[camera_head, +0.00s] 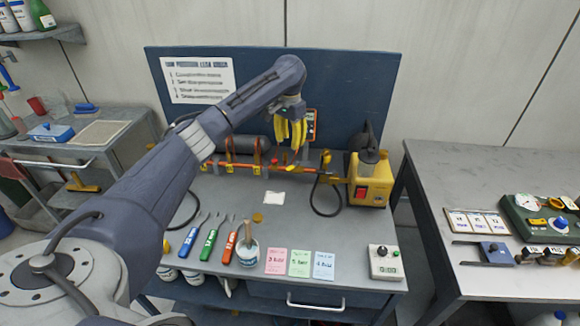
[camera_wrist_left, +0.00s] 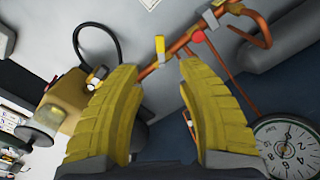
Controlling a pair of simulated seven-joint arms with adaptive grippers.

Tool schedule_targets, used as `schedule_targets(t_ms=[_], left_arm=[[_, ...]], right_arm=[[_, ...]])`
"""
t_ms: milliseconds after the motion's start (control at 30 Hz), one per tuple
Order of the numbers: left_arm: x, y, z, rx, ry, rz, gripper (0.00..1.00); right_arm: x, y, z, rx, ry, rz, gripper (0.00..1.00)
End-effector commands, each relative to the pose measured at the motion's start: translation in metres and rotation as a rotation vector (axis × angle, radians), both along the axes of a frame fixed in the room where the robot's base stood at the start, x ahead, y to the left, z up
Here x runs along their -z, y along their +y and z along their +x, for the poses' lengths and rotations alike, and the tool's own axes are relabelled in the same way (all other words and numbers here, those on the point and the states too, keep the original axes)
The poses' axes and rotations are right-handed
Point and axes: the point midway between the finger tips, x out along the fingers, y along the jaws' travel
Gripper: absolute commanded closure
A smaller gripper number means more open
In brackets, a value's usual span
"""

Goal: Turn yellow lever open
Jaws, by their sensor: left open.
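The yellow lever (camera_head: 326,158) stands up from the copper pipe (camera_head: 240,167) on the bench, just left of the yellow pump. In the left wrist view the yellow lever (camera_wrist_left: 160,48) shows beyond the gap between my yellow fingertips, clear of both. My left gripper (camera_head: 291,146) is open and empty, above the pipe and left of the lever. It also shows in the left wrist view (camera_wrist_left: 157,72) with its fingers spread. A red knob (camera_wrist_left: 198,37) sits on the same pipe. My right gripper is in neither view.
The yellow pump (camera_head: 370,185) with a black hose stands right of the lever. A round gauge (camera_wrist_left: 288,145) is close to one finger in the wrist view. A blue back panel (camera_head: 365,85) rises behind. Tools and coloured cards (camera_head: 299,263) lie along the bench's front.

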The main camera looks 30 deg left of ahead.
Motion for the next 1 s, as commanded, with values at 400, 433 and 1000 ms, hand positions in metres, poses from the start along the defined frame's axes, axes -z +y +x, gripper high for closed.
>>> schedule_targets(t_ms=[400, 433, 1000], left_arm=[[0.075, 0.0, 0.0, -0.002, 0.002, -0.003, 0.62], [0.079, 0.0, -0.001, -0.001, 0.002, -0.002, 0.62], [0.116, 0.0, 0.0, 0.0, -0.001, -0.001, 0.62]], right_arm=[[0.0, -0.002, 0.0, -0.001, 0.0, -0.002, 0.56], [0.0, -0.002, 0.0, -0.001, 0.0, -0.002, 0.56], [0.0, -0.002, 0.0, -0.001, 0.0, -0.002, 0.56]])
